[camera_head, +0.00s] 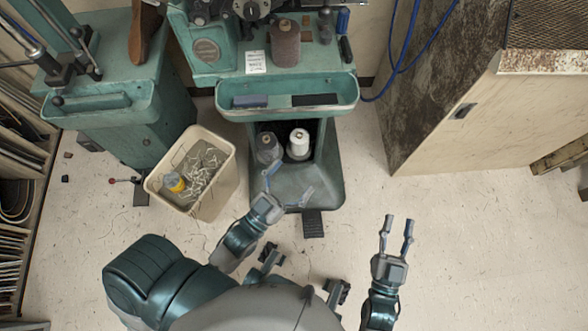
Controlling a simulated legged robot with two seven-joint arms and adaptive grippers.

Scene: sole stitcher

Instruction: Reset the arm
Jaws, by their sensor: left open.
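My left gripper (289,180) is in the middle of the head view, in front of the green machine's base. Its two fingers are spread wide and nothing is between them. My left arm is bent, with the forearm reaching forward and to the right from the large teal shoulder. My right gripper (398,223) is further right, over bare floor. Its fingers point forward, parallel with a gap between them, and it holds nothing.
A green stitching machine (290,85) stands ahead, with a white thread spool (299,142) and a dark spool (268,147) in its base. A beige bin (218,200) of scraps is left of my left gripper. A wooden cabinet (455,130) stands right; floor near my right gripper is clear.

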